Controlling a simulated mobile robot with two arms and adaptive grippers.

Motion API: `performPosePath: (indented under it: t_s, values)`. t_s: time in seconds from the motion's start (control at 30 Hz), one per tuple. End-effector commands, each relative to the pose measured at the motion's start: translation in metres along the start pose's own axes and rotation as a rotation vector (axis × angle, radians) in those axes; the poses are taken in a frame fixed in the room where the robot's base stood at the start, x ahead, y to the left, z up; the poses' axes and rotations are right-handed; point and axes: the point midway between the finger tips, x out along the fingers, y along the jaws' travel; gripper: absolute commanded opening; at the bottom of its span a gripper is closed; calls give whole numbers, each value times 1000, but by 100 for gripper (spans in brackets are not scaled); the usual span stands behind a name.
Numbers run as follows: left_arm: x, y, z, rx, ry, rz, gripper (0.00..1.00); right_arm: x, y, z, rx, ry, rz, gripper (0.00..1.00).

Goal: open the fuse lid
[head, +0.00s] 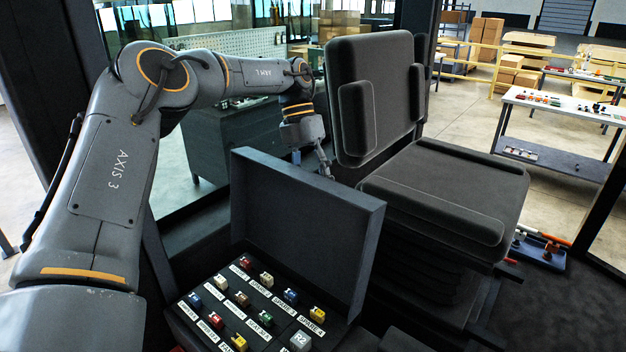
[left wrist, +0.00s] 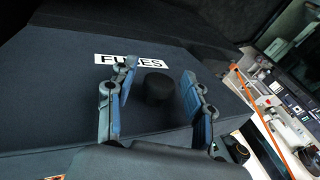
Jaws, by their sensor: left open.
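The fuse lid (head: 305,235) stands raised, near upright, at the back of the fuse box (head: 348,338) in the head view. Its inner face shows, and coloured fuses (head: 241,298) with labels are exposed below it. In the left wrist view the lid's outer face (left wrist: 75,95) carries a white FUSES label (left wrist: 131,60) and a black knob (left wrist: 157,87). My left gripper (left wrist: 158,72) is open, with one finger on each side of the knob and gaps between. In the head view my left gripper (head: 324,160) is behind the lid, partly hidden. My right gripper is not in view.
A dark seat (head: 440,190) stands close to the right of the lid and left gripper. A dark cabinet (head: 215,150) is beyond the arm. An orange stick (left wrist: 270,125) and a panel with controls show at the right of the left wrist view. Workbenches (head: 560,110) stand far behind.

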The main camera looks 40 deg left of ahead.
Motion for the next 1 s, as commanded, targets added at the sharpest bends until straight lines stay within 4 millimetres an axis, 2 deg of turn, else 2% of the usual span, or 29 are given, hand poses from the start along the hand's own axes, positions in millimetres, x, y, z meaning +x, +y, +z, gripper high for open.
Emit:
performPosePath:
  t_s: [0.13, 0.37, 0.5, 0.7, 1.0]
  values:
    - [-11, 0, 1, -2, -2, 1, 52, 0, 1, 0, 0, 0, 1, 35]
    - [-49, 0, 1, -1, -5, 0, 52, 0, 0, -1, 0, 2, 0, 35]
    - [-63, -1, 2, 5, -4, 0, 52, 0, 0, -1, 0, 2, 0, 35]
    - [-74, 0, 0, 0, -4, -1, 52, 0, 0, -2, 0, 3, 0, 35]
    - [-75, 0, 0, -2, -2, -1, 52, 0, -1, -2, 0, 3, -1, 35]
